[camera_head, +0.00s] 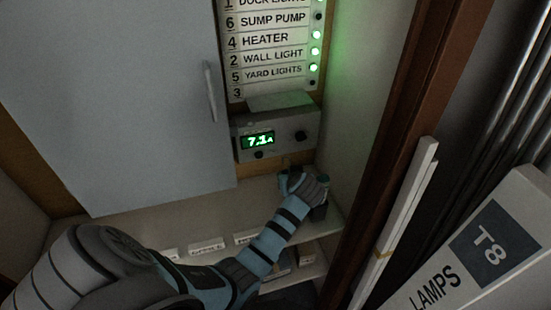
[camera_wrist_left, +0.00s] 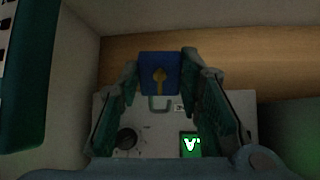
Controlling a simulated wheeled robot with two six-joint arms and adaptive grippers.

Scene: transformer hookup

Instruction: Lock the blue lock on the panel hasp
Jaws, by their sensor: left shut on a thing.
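The blue lock (camera_wrist_left: 160,67) is in the left wrist view, between the fingertips of my left gripper (camera_wrist_left: 160,80), which is shut on it. A yellowish key shape (camera_wrist_left: 159,75) shows on its face, and its grey shackle (camera_wrist_left: 158,103) points down in that picture, toward the meter box. In the head view my left gripper (camera_head: 305,187) is just below the meter box (camera_head: 278,134), and the lock is hidden or too small to make out. I cannot clearly make out the panel hasp in either view. My right gripper is in neither view.
A grey door (camera_head: 115,100) stands left of the meter box and a labelled switch panel (camera_head: 270,50) is above it. A shelf (camera_head: 130,225) with small labels lies below. A brown post (camera_head: 395,130), white strips (camera_head: 395,225) and a LAMPS box (camera_head: 475,250) are at right.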

